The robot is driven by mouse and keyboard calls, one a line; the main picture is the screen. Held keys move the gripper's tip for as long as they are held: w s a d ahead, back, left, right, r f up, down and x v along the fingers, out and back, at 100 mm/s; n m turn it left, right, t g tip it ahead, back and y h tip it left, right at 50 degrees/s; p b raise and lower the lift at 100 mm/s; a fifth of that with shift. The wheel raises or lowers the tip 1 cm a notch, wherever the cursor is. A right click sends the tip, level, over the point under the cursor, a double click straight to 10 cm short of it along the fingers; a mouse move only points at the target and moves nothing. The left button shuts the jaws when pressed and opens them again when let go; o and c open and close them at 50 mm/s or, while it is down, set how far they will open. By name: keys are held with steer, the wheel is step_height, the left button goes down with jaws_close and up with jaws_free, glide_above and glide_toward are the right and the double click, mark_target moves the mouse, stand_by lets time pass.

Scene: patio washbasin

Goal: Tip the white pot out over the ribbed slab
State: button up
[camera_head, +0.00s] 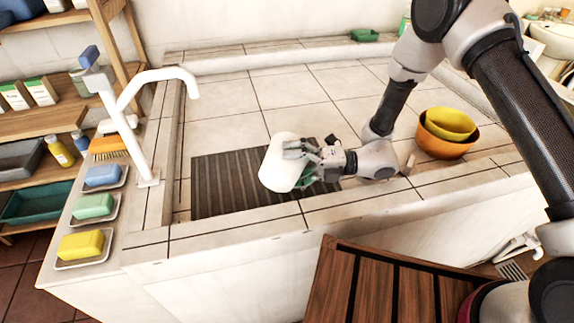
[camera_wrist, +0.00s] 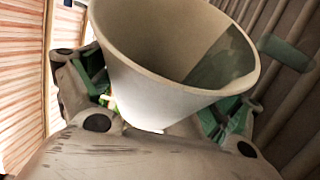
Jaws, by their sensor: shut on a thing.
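The white pot (camera_head: 277,165) is held tilted above the dark ribbed slab (camera_head: 222,187) in the head view. My gripper (camera_head: 306,163) is shut on the pot from its right side. In the wrist view the pot (camera_wrist: 150,97) fills the middle, between my gripper's green-padded fingers (camera_wrist: 160,110), with its wide mouth facing up in the picture. A grey-green patch shows inside the mouth; I cannot tell what it is. A dull green piece (camera_wrist: 285,52) shows beside the pot against the ribbed slab (camera_wrist: 300,105). The pot's far side is hidden.
A white tap (camera_head: 140,110) stands left of the slab. Soaps on dishes (camera_head: 85,243) line the left ledge. A yellow bowl (camera_head: 450,123) sits in an orange bowl (camera_head: 445,145) at right. A green dish (camera_head: 364,35) is at the back. The tiles behind the slab are clear.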

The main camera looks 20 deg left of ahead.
steer(key=shift+w+r+m+y, duration=0.15)
steer(key=shift+w+m+y, duration=0.25)
steer(key=shift+m, duration=0.4)
steer(key=shift+w+r+m+y, duration=0.15)
steer(key=shift+w+m+y, duration=0.15)
steer(key=shift+w+m, duration=0.35)
steer(key=shift+s, duration=0.15)
